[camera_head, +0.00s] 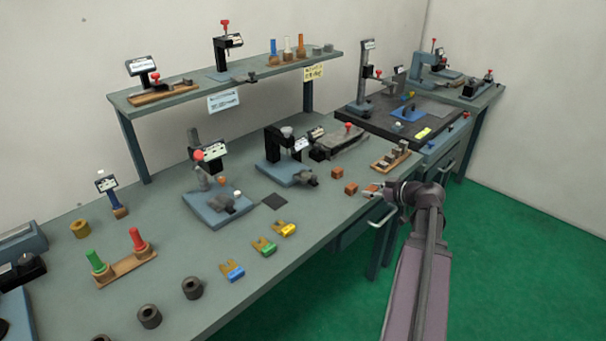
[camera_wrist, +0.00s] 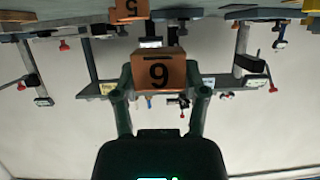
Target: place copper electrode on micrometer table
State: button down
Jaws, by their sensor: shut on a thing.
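My gripper (camera_head: 372,191) is shut on a copper-coloured block, the copper electrode (camera_wrist: 159,73), at the table's front edge. In the wrist view, which looks upside down, the block sits between both fingertips and shows a black digit; in the head view it is mostly hidden by the fingers. Two similar copper blocks, one farther back (camera_head: 337,173) and one nearer (camera_head: 351,188), stand on the table left of my gripper. No label reads clearly as micrometer table; blue-based gauge stands, one left (camera_head: 215,212) and one nearer the middle (camera_head: 290,174), are on the bench, and I cannot tell which is meant.
A wooden rack (camera_head: 390,159) stands just behind my gripper. Right of the bench's back is a dark plate (camera_head: 375,125) with instruments. Coloured forked pieces (camera_head: 265,246) lie along the front edge. A shelf (camera_head: 230,85) spans the back. Bare bench shows around the forked pieces.

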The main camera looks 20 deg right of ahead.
jog(key=w+a+r+p, duration=0.1)
jog(key=w+a, duration=0.2)
jog(key=a, duration=0.6)
jog(key=w+a+r+p, duration=0.2)
jog(key=w+a, duration=0.1)
jog(key=a, duration=0.6)
jog(key=shift+r+h, duration=0.25)
jog(key=shift+h, duration=0.05)
jog(key=shift+w+d, duration=0.1)
jog(key=b, duration=0.1)
send_over(304, 175)
jog(key=s, duration=0.1)
jog(key=shift+f, duration=0.7)
jog(key=shift+w, duration=0.2)
jog(key=shift+w+f+b, duration=0.35)
jog(key=shift+f+b, duration=0.2)
jog(key=shift+b, duration=0.15)
jog(key=shift+f+b, duration=1.25)
jog(key=shift+b, duration=0.1)
jog(key=shift+f, duration=0.2)
